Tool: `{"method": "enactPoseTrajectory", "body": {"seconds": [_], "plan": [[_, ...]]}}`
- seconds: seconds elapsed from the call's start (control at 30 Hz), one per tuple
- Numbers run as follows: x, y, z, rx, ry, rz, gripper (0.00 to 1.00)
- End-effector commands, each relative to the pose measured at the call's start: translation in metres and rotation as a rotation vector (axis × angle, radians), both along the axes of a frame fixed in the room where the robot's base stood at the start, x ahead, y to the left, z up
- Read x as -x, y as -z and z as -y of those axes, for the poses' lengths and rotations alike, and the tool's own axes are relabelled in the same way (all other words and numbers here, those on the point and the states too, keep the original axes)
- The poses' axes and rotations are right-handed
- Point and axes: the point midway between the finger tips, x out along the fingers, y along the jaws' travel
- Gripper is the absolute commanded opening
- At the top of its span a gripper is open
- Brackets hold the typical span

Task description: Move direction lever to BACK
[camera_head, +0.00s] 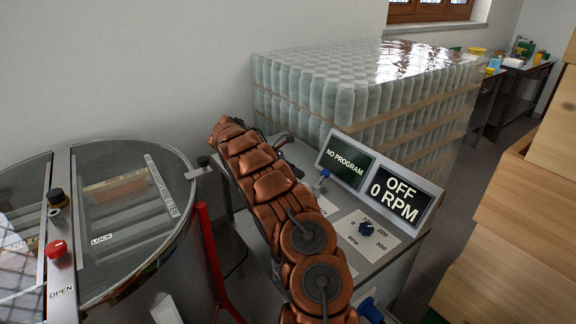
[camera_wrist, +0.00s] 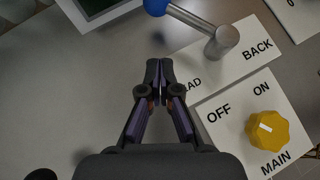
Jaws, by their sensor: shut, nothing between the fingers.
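The direction lever shows in the wrist view as a grey metal post and rod (camera_wrist: 200,24) with a blue ball end (camera_wrist: 156,6). The post stands on a white label plate (camera_wrist: 258,30) that reads BACK on the right; a word ending in "AD" is partly hidden behind my gripper. The rod points to the upper left, away from BACK. My gripper (camera_wrist: 159,66) is shut and empty, below the blue ball and left of the post, apart from both in the picture. In the head view, a small blue knob (camera_head: 325,174) shows beside my arm, which hides part of the panel.
A yellow MAIN knob (camera_wrist: 267,130) with OFF and ON labels lies right of my gripper. The display (camera_head: 399,199) reads OFF, 0 RPM, beside a NO PROGRAM screen (camera_head: 346,164). A glass-topped tank (camera_head: 130,200) stands at left, wrapped bottles (camera_head: 350,95) behind.

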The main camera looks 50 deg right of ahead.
Motion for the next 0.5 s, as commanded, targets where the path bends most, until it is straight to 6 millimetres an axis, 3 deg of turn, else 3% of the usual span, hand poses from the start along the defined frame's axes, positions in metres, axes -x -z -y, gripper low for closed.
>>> {"method": "enactPoseTrajectory", "body": {"seconds": [0.13,0.5], "plan": [[0.014,0.013,0.016,-0.001,0.001,0.000,0.00],[0.035,0.005,0.040,0.000,-0.001,0.001,0.00]]}}
